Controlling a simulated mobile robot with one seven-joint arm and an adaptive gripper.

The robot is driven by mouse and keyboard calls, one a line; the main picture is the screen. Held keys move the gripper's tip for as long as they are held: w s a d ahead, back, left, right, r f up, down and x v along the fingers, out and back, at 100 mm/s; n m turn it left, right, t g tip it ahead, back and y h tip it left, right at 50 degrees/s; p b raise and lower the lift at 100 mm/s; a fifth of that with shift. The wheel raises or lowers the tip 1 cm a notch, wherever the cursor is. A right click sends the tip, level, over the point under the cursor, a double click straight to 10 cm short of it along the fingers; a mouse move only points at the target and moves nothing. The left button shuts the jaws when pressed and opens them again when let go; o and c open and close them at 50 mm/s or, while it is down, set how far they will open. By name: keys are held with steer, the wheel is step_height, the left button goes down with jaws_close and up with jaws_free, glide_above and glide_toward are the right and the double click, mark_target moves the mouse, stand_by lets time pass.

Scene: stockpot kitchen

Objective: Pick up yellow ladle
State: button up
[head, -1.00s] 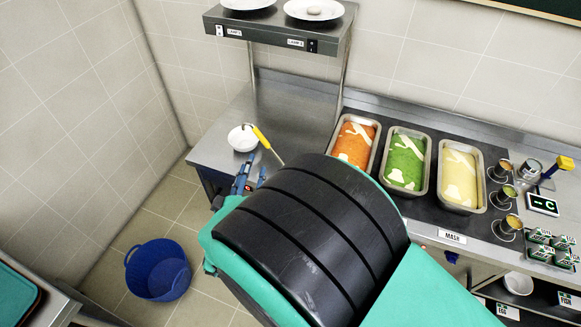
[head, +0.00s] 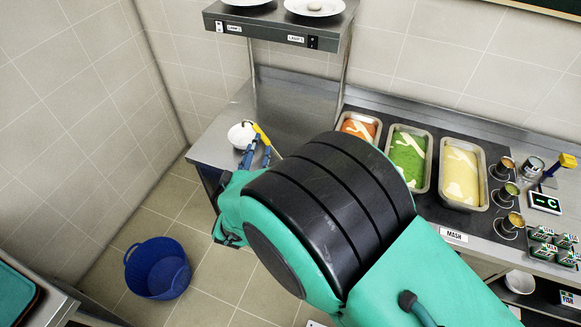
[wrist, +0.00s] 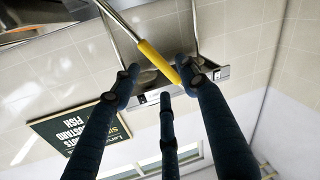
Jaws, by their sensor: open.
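The yellow ladle has a yellow grip (head: 261,134) and a thin metal shaft. In the head view it leans at the white bowl (head: 237,137) on the steel counter. In the wrist view the yellow grip (wrist: 158,61) runs diagonally past the fingertips, with the metal shaft above left. My gripper (head: 256,154) is open just in front of the ladle. In the wrist view my gripper (wrist: 157,76) has its blue-black fingers spread to either side of the grip. The right fingertip looks very close to it; contact cannot be told.
A steel shelf (head: 280,26) with plates stands above the counter (head: 290,105). Pans of orange, green (head: 407,158) and pale yellow food (head: 461,174) sit to the right, partly behind my arm. A blue bucket (head: 158,270) stands on the floor at left.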

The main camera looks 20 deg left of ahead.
mark_target(262, 137)
steer(key=shift+w+a, duration=0.1)
steer(key=shift+w, duration=0.5)
steer(key=shift+w, duration=0.1)
steer(key=shift+b+x, duration=0.65)
steer(key=shift+x, duration=1.85)
jaws_close()
